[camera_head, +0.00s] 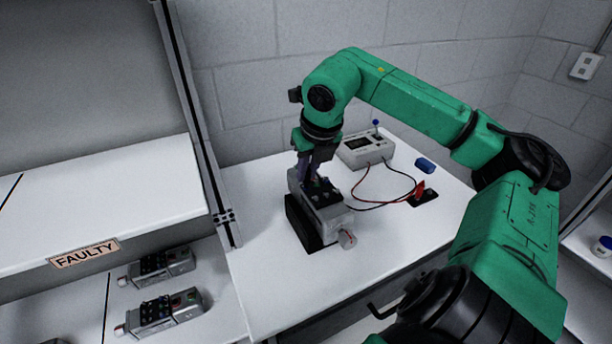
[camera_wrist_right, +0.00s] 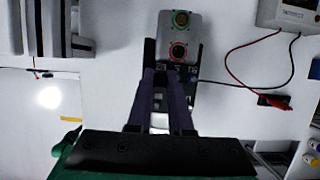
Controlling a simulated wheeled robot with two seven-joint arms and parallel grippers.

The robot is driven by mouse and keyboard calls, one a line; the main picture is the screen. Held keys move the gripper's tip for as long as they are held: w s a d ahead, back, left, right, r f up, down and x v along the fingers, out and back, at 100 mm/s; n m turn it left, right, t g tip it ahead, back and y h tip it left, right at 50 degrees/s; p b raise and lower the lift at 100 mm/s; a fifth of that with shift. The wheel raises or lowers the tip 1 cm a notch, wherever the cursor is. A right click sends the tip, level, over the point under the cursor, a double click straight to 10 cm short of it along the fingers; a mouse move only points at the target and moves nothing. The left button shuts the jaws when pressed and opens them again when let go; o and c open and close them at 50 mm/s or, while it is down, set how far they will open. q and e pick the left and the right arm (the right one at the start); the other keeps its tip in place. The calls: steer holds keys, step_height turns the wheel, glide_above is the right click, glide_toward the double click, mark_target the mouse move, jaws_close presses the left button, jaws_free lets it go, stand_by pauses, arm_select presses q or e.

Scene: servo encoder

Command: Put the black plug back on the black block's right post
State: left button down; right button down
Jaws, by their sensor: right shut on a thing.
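A grey servo unit (camera_head: 328,218) stands on the white table in a dark cradle (camera_head: 298,222). It also shows in the right wrist view (camera_wrist_right: 179,24), with green-ringed and red-ringed round sockets. The black block (camera_head: 322,192) with its small posts sits on top of the unit. My right gripper (camera_head: 308,172) is at the block, its purple fingers pointing down; in the right wrist view the fingers (camera_wrist_right: 166,74) are close together over the block. They are shut on what appears to be the black plug, mostly hidden between them. My left gripper is not in view.
A white meter (camera_head: 366,150) stands behind, with red and black leads. A red plug (camera_head: 419,189) is at a black pad (camera_head: 428,199). A blue piece (camera_head: 425,165) lies nearby. The table's front is clear.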

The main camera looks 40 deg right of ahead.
steer(key=shift+r, duration=0.15)
steer(key=shift+r+p, duration=2.45)
steer(key=shift+r, duration=0.05)
steer(key=shift+f, duration=0.15)
